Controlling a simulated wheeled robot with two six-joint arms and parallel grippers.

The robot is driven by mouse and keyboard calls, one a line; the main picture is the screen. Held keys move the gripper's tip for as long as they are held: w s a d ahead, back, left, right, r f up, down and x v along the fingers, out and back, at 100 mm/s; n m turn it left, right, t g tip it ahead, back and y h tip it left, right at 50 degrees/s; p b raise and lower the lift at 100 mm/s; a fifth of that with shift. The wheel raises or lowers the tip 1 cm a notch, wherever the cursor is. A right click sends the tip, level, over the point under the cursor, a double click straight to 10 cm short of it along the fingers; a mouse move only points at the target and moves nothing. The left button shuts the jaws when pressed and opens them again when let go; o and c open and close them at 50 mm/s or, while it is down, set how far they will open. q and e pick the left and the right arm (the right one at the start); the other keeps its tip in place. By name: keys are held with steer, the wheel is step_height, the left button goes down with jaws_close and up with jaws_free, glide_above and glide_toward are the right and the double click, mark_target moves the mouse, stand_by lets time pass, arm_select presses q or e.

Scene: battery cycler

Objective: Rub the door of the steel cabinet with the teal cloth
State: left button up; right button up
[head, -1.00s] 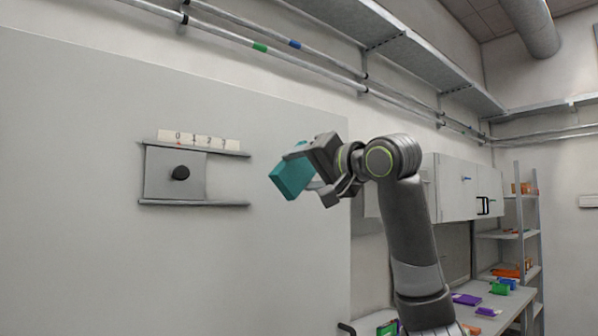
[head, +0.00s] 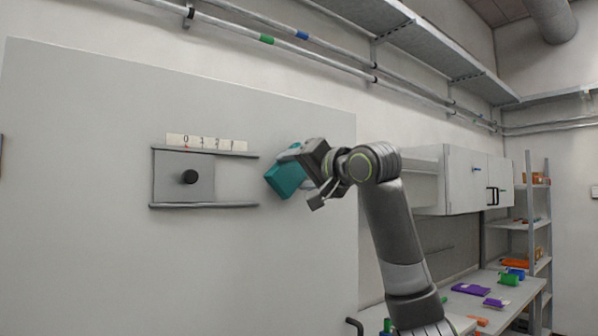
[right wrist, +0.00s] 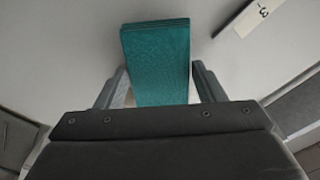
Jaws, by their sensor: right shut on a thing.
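The teal cloth (head: 286,180) is a thick folded block. My right gripper (head: 305,180) is shut on it, and it sticks out past the fingers toward the left. In the right wrist view the cloth (right wrist: 157,62) stands between the two fingers (right wrist: 162,88). A large pale grey flat panel (head: 90,200), which looks like the steel cabinet's front, fills the left and middle of the head view. The cloth is in front of its right part; I cannot tell whether it touches. My left gripper is not in view.
A sliding plate (head: 172,178) with a black knob sits between two rails on the panel, left of the cloth, under numbered labels (head: 206,142). White wall cabinets (head: 455,180), a bench with coloured items (head: 470,289) and a shelf rack (head: 530,225) stand at right.

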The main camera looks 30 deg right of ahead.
steer(key=shift+w, duration=0.1)
stand_by(0.3)
steer(key=shift+w+p, duration=0.55)
steer(key=shift+w, duration=0.25)
